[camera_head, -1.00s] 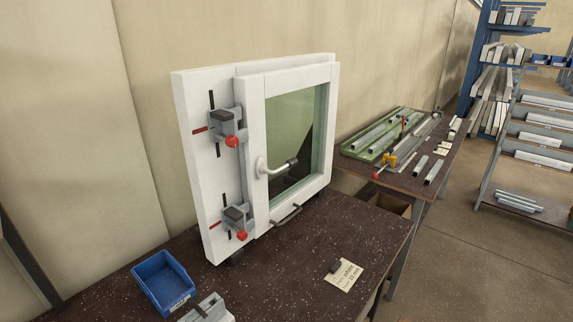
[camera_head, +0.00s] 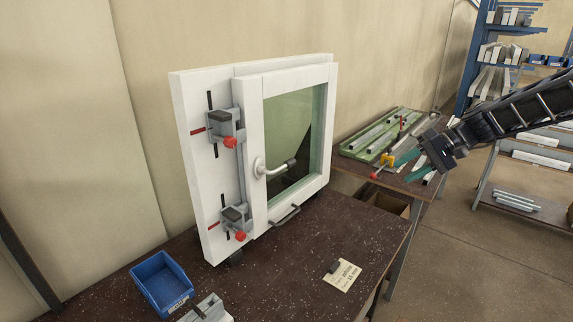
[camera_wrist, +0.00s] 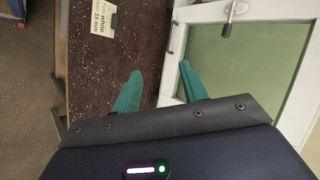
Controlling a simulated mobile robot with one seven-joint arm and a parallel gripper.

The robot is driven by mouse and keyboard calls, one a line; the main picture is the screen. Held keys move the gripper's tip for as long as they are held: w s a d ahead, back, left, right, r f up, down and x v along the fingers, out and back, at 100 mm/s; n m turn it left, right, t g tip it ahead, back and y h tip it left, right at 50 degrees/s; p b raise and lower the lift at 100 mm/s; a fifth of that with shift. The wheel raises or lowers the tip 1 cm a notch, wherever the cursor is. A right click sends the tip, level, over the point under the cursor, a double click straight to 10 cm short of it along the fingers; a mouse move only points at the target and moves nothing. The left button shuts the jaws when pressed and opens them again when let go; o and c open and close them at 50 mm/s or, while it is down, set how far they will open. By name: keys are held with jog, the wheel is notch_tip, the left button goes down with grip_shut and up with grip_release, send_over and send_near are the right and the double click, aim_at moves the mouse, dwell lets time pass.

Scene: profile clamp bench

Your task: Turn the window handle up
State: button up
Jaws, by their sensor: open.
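The window handle (camera_head: 275,167) is a pale lever on the left stile of the white window (camera_head: 250,150). It points to the right, nearly level, with a dark grip at its end. In the wrist view the handle (camera_wrist: 229,20) shows at the top, beside the green glass (camera_wrist: 235,65). My gripper (camera_head: 403,167) is at the right in the head view, well apart from the handle. Its two teal fingers are open and empty; the wrist view shows a wide gap between them (camera_wrist: 160,85).
Two clamps with red knobs (camera_head: 230,142) (camera_head: 240,236) sit on the frame's left side. A blue bin (camera_head: 162,282) and a paper note (camera_head: 342,275) lie on the dark bench (camera_head: 300,260). A second table with a green tray (camera_head: 372,142) stands behind.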

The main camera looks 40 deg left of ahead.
jog(key=s+a+f+g+y, duration=0.1)
jog(key=s+a, duration=0.4)
jog(key=a, duration=0.5)
jog(key=s+a+g+y, duration=0.1)
jog(key=s+a+g, duration=0.2)
jog(key=a, duration=0.7)
jog(key=s+a+f+n+g+y, duration=0.1)
jog(key=s+a+g, duration=0.1)
jog(key=s+a, duration=0.5)
jog(key=a, duration=0.3)
jog(key=shift+a+f+y, duration=0.2)
jog(key=shift+f+y, duration=0.1)
jog(key=shift+f, duration=0.05)
jog(key=shift+s, duration=0.1)
grip_shut()
